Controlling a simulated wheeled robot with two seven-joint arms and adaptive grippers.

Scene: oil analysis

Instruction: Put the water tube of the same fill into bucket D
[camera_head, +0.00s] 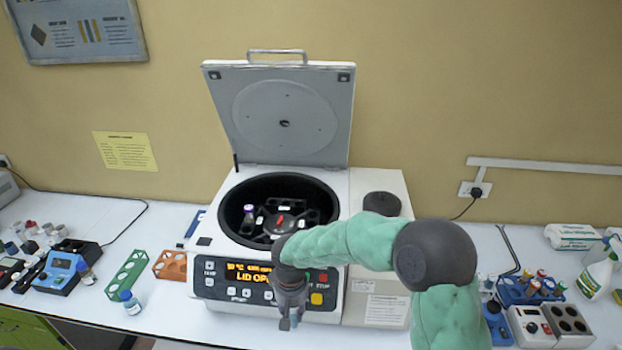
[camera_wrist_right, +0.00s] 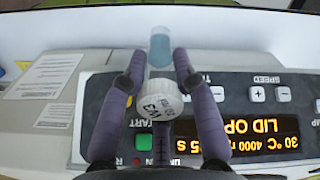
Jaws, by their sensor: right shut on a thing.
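My right gripper (camera_head: 288,318) hangs in front of the centrifuge's control panel. In the right wrist view the gripper (camera_wrist_right: 160,68) is shut on a tube with a white, marked cap (camera_wrist_right: 158,100) and blue liquid (camera_wrist_right: 160,48). The centrifuge (camera_head: 380,300) stands with its lid (camera_head: 285,115) up. Its rotor (camera_head: 284,218) shows in the open bowl, with a purple-capped tube (camera_head: 249,212) standing at its left side. My right forearm hides the front right of the bowl. Bucket letters are too small to read, so I cannot tell which is D. My left gripper is out of view.
A green rack (camera_head: 127,275) and an orange rack (camera_head: 170,266) stand left of the centrifuge. On the right are a blue rack of tubes (camera_head: 530,290), a grey block with wells (camera_head: 567,322) and a spray bottle (camera_head: 599,277).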

